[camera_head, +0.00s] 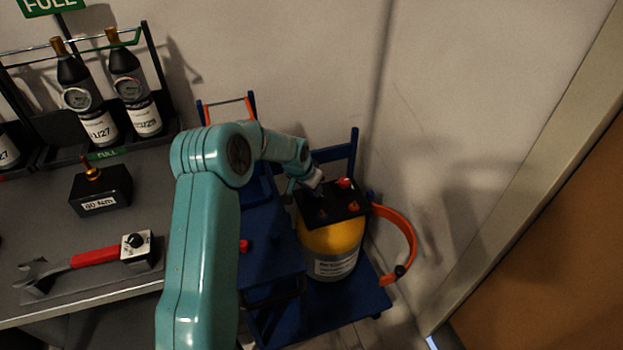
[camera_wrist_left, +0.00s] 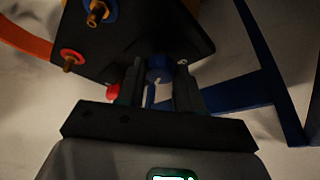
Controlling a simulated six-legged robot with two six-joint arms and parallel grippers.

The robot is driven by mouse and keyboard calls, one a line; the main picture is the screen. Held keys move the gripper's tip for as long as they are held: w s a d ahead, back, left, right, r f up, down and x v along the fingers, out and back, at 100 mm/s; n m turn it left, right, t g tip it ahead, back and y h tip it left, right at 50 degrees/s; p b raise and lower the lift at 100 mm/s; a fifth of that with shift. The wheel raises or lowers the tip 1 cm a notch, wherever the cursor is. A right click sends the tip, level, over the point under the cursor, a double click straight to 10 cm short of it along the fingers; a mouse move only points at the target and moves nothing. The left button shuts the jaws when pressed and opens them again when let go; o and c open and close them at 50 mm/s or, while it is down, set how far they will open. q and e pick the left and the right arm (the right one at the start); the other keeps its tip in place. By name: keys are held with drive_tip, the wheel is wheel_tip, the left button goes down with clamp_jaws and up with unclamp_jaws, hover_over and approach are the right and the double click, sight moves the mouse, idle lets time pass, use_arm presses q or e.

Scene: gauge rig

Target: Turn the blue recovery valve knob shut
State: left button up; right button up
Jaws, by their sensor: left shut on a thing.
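The blue recovery valve knob (camera_wrist_left: 159,68) shows in the left wrist view, at the edge of a black panel (camera_wrist_left: 150,32). My left gripper (camera_wrist_left: 160,88) is shut on this knob, one dark finger on each side of it. In the head view my left gripper (camera_head: 312,182) is at the black top of a yellow cylinder (camera_head: 333,240), and I cannot make out the blue knob there. A red knob (camera_wrist_left: 113,91) sits just left of the fingers in the wrist view; a red knob (camera_head: 344,183) also shows in the head view. My right gripper is not in view.
The cylinder stands on a blue cart (camera_head: 350,304), with an orange strap (camera_head: 412,245) on its right. Brass fittings (camera_wrist_left: 96,14) stand out from the panel. A workbench (camera_head: 60,235) at left holds bottles, a black box (camera_head: 100,190) and a red-handled tool (camera_head: 95,257).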

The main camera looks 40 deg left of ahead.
use_arm(q)
drive_tip(key=shift+a+m+h, duration=0.1)
drive_tip(key=shift+m+h, duration=0.3)
drive_tip(key=shift+m, duration=0.6)
drive_tip(key=o, duration=1)
drive_tip(key=shift+o, duration=0.2)
